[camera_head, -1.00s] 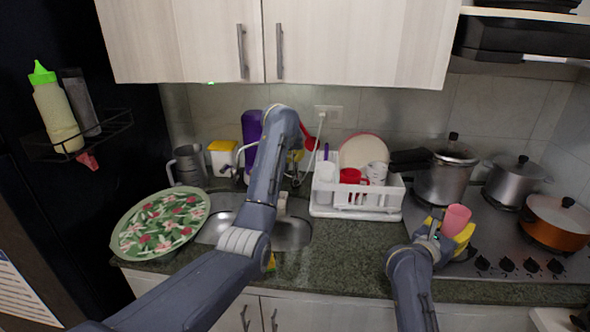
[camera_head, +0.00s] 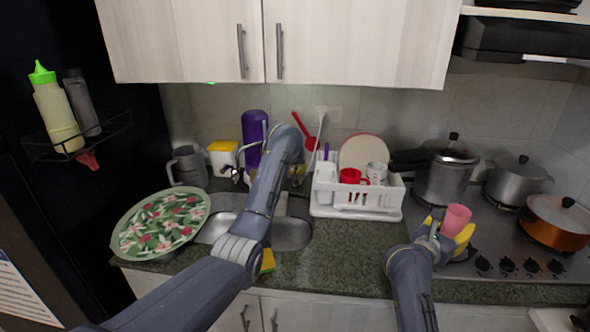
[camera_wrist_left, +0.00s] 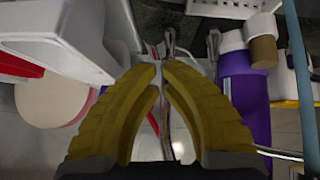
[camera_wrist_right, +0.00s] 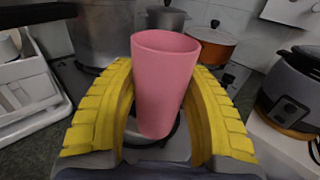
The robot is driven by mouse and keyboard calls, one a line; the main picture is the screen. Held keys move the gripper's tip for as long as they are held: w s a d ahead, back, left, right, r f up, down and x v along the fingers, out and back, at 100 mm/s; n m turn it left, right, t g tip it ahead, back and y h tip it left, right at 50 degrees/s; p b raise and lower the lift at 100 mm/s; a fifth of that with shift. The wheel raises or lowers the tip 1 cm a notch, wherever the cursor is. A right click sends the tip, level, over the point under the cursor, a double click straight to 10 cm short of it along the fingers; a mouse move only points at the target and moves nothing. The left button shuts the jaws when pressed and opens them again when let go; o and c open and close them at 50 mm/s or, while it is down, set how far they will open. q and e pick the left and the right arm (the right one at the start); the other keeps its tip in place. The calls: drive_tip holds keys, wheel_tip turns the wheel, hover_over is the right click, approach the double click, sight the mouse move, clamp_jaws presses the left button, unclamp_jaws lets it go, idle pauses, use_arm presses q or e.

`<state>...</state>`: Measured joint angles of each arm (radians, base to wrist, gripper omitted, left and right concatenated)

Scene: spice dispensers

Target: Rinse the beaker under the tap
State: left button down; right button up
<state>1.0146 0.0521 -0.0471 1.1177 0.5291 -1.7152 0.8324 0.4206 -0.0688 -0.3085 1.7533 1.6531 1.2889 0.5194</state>
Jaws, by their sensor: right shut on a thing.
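The pink beaker (camera_head: 456,219) is held upright by my right gripper (camera_head: 447,238), over the front of the stove. In the right wrist view the beaker (camera_wrist_right: 162,85) stands between the yellow fingers (camera_wrist_right: 163,100). The metal sink (camera_head: 290,234) is set in the counter, partly hidden by my left arm. The chrome tap (camera_head: 239,162) stands behind the sink, partly covered by that arm. My left gripper is behind its own arm in the head view. In the left wrist view its yellow fingers (camera_wrist_left: 160,75) are close together with a narrow gap and nothing clearly held.
A flowered tray (camera_head: 126,235) leans over the sink's left side. A white dish rack (camera_head: 330,210) with cups stands right of the sink, with pots (camera_head: 447,178) on the stove. A yellow sponge (camera_head: 267,261) lies at the counter's front edge. Counter before the rack is clear.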

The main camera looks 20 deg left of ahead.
use_arm(q)
drive_tip(key=shift+f, duration=0.1)
drive_tip(key=shift+s+d+f, duration=0.1)
drive_tip(key=shift+s+f, duration=0.1)
drive_tip(key=shift+f, duration=0.25)
drive_tip(key=shift+s+d+f, duration=0.1)
drive_tip(key=shift+s+f, duration=0.1)
drive_tip(key=shift+f, duration=0.2)
